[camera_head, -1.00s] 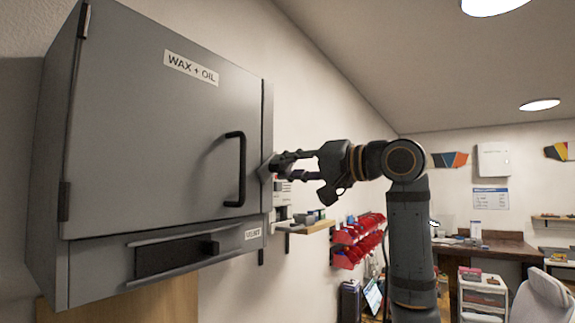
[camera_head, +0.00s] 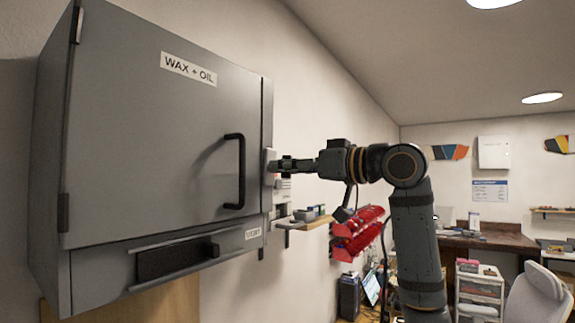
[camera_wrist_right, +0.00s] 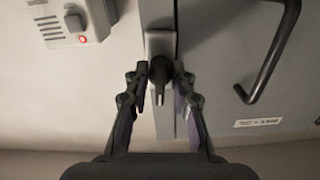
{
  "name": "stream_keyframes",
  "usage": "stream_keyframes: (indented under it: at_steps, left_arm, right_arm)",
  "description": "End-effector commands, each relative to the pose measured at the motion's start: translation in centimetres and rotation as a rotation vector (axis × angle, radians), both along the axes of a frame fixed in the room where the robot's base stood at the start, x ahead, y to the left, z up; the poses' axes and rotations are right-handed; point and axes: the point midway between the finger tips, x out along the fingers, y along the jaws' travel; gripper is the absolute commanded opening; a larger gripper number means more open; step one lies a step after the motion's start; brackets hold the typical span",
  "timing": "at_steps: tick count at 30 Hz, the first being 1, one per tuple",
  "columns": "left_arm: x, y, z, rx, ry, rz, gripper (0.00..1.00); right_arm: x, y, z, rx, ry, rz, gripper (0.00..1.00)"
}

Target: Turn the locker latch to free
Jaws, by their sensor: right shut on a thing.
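The grey wall locker (camera_head: 150,140) labelled "WAX + OIL" fills the left of the head view, its door shut. Its latch is at the door's right edge, mostly covered by my gripper in the head view. In the right wrist view the latch (camera_wrist_right: 160,76) is a dark knob on a pale plate. My right gripper (camera_head: 279,165) reaches the latch from the right. In the wrist view its two fingers stand on either side of the knob, shut on it. The left gripper is not in view.
The black door handle (camera_head: 241,170) is just left of the latch. A wall box with a red light (camera_wrist_right: 72,22) is close to the gripper. A small shelf (camera_head: 305,222) and red bins (camera_head: 358,235) are on the wall beyond. The bench (camera_head: 480,242) is far back.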

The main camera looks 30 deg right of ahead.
Motion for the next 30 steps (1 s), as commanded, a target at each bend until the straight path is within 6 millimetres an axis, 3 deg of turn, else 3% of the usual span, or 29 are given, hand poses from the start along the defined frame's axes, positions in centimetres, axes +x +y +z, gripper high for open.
stream_keyframes:
  at_steps: [23, 24, 26, 30]
  left_arm:
    - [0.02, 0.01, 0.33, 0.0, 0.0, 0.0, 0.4]
    - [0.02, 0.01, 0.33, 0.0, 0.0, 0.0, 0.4]
    - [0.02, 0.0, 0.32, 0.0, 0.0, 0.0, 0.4]
    - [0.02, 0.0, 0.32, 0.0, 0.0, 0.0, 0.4]
  right_arm:
    - [0.01, 0.0, -0.05, -0.096, -0.038, 0.0, 0.0]
    - [0.01, 0.0, -0.04, -0.096, -0.038, 0.0, 0.25]
    - [0.01, 0.0, -0.04, -0.096, -0.038, 0.0, 0.32]
    - [0.0, -0.01, -0.02, -0.095, -0.038, 0.0, 0.32]
